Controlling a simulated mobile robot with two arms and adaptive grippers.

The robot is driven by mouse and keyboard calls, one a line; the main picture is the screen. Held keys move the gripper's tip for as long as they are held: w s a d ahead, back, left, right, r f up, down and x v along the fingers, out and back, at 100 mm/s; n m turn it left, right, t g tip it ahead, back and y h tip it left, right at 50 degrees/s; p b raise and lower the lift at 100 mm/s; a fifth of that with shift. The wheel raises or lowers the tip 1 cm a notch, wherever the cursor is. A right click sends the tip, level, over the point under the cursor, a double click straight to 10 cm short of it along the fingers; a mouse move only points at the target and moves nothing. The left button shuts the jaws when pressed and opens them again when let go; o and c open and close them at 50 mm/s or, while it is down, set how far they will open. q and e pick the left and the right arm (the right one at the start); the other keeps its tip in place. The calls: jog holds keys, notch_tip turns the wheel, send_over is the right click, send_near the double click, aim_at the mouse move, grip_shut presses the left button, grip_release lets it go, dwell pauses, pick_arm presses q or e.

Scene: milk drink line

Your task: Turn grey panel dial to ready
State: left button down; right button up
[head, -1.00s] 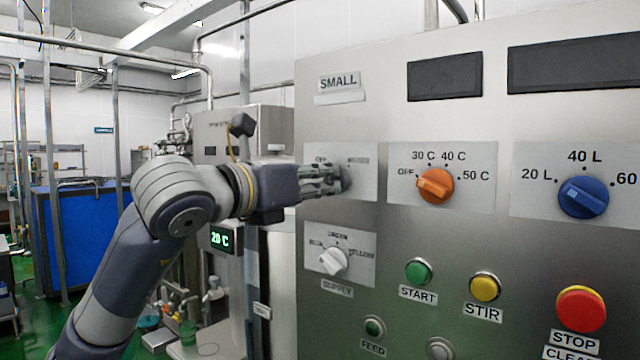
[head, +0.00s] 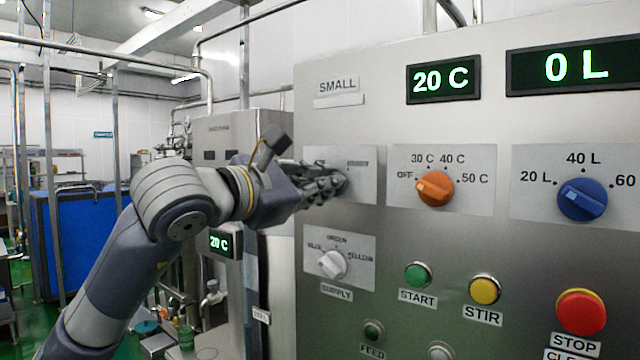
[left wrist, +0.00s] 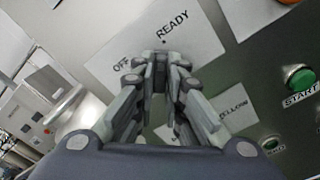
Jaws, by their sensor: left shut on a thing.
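The small grey panel dial sits on a light plate (head: 366,186) below the SMALL label, mostly hidden by my left gripper (head: 338,184). In the left wrist view the plate (left wrist: 110,48) reads OFF and READY, with a dot under READY. My left gripper (left wrist: 158,60) is shut on the dial, its fingertips against the plate near that dot. The dial's pointer is hidden between the fingers. The display above (head: 443,79) reads 20 C, and the wider display (head: 572,67) reads 0 L. My right gripper is not in view.
An orange dial (head: 435,188) and a blue dial (head: 583,199) are to the right. A white supply dial (head: 333,264) is just below my gripper. Green start (head: 418,275), yellow stir (head: 485,288) and red stop (head: 580,312) buttons stick out lower on the panel.

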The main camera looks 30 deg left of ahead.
pick_arm(q)
jog(key=shift+m, duration=0.6)
jog(key=c, duration=1.7)
grip_release()
jog(key=shift+o, duration=0.2)
jog(key=s, duration=1.2)
jog(key=shift+a, duration=0.45)
